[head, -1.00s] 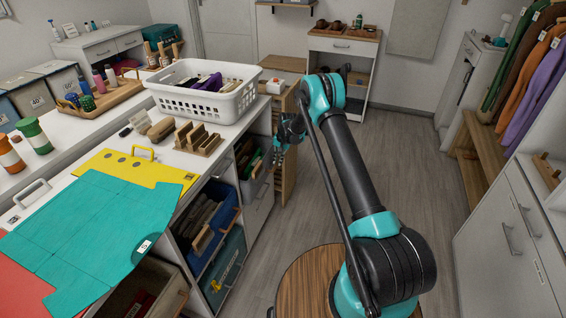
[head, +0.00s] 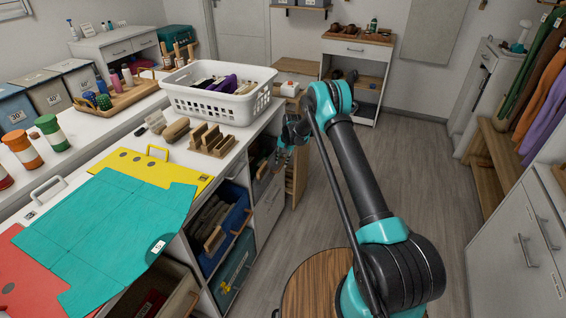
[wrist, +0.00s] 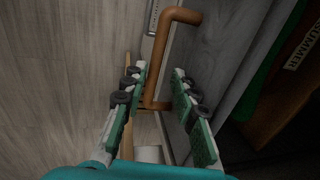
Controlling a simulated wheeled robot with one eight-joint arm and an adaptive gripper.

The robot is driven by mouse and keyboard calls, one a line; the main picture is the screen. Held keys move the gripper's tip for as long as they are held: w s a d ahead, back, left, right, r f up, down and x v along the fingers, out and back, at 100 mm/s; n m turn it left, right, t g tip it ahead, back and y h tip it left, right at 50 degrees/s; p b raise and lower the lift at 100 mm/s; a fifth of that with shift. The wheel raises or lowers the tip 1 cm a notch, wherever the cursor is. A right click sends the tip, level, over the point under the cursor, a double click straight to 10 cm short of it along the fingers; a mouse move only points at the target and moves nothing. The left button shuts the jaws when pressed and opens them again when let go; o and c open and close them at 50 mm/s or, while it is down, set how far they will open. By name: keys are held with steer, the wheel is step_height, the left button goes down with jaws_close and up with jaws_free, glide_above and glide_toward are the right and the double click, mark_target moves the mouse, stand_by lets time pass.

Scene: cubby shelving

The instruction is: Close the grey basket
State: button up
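The grey basket (head: 263,178) sits in the upper cubby under the white counter, beyond the blue basket, and sticks out of its opening. My gripper (head: 284,153) is at its front, partly hidden by my arm. In the wrist view the grey basket's front (wrist: 232,55) runs along the right, with its brown bar handle (wrist: 172,50) standing out from it. My gripper (wrist: 158,85) is open, its two green-padded fingers on either side of the handle's lower end. I cannot tell whether either finger touches it. Dark contents show inside the basket.
The blue basket (head: 230,222) also sticks out nearer me. A white laundry basket (head: 215,102) stands on the counter above. The grey floor (head: 400,160) to the right is clear.

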steer(key=shift+d, duration=0.1)
steer(key=shift+r, duration=0.2)
steer(key=v, duration=1.1)
steer(key=shift+r, duration=0.25)
steer(key=s+d+r+n+t, duration=0.2)
steer(key=s+d+r, duration=1.3)
steer(key=s+r, duration=0.25)
steer(key=s+d, duration=0.3)
steer(key=s, duration=0.7)
steer(key=s+d+f+n+t+h, duration=0.1)
steer(key=s+d, duration=0.3)
steer(key=s, duration=0.7)
steer(key=s+d+f+h, duration=0.1)
steer(key=s+d, duration=0.2)
steer(key=s, duration=0.7)
steer(key=shift+s+d+n, duration=0.2)
steer(key=shift+s+n, duration=0.05)
steer(key=shift+n, duration=0.05)
